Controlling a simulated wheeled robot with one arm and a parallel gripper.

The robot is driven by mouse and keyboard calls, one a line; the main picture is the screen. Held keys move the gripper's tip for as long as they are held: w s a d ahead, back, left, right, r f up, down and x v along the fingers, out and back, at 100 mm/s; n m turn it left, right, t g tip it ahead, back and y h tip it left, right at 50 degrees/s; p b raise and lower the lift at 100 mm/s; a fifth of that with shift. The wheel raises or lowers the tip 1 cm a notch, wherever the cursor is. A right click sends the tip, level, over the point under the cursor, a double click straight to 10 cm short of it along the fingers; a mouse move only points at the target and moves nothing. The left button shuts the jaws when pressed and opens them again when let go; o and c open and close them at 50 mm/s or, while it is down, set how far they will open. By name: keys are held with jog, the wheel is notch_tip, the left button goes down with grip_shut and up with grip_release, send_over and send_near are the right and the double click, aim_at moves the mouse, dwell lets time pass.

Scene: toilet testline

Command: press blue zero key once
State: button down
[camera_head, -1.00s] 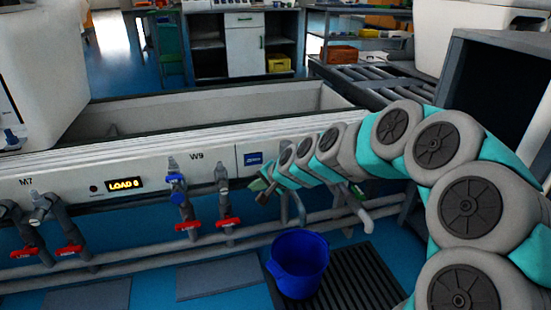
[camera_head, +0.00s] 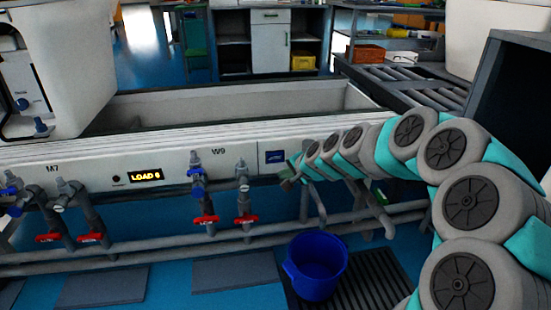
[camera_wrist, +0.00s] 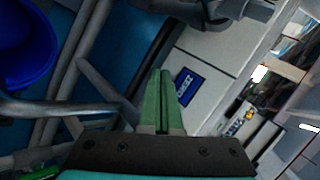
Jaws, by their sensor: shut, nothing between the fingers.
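A lit yellow display (camera_head: 146,175) reading "LOAD" and a digit sits on the white front panel (camera_head: 85,183). A small dark round button (camera_head: 116,179) is just left of it. No blue key marked zero can be made out; the button's colour looks dark and has no readable label. My gripper (camera_head: 287,180) is at the right part of the panel, near the blue label (camera_head: 275,156), well right of the display. In the wrist view its green fingers (camera_wrist: 161,75) are shut and empty, pointing near the blue label (camera_wrist: 188,86).
Pipes with blue valves (camera_head: 197,174) and red handles (camera_head: 205,220) stand out from the panel between display and gripper. A blue bucket (camera_head: 316,265) stands on a dark grate below. A white machine (camera_head: 68,60) with a blue knob (camera_head: 22,104) is at left.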

aim_at(274, 162)
jog(key=w+a, duration=0.1)
jog(key=w, duration=0.5)
jog(key=shift+a, duration=0.3)
jog(key=shift+r, duration=0.1)
dwell(1.7)
jog(key=shift+w+a, duration=0.1)
jog(key=shift+w, duration=0.2)
jog(key=shift+w+a, duration=0.1)
jog(key=shift+w, duration=0.3)
dwell(0.6)
jog(key=shift+s, duration=0.1)
jog(key=shift+s+d+p, duration=0.2)
jog(key=shift+s+p, duration=0.1)
jog(key=shift+s, duration=0.4)
jog(key=shift+s+d, duration=0.25)
jog(key=shift+s, duration=0.55)
jog(key=shift+s+d, duration=0.2)
jog(key=shift+s, duration=0.6)
jog(key=shift+s+d, duration=0.25)
jog(key=shift+s, duration=0.55)
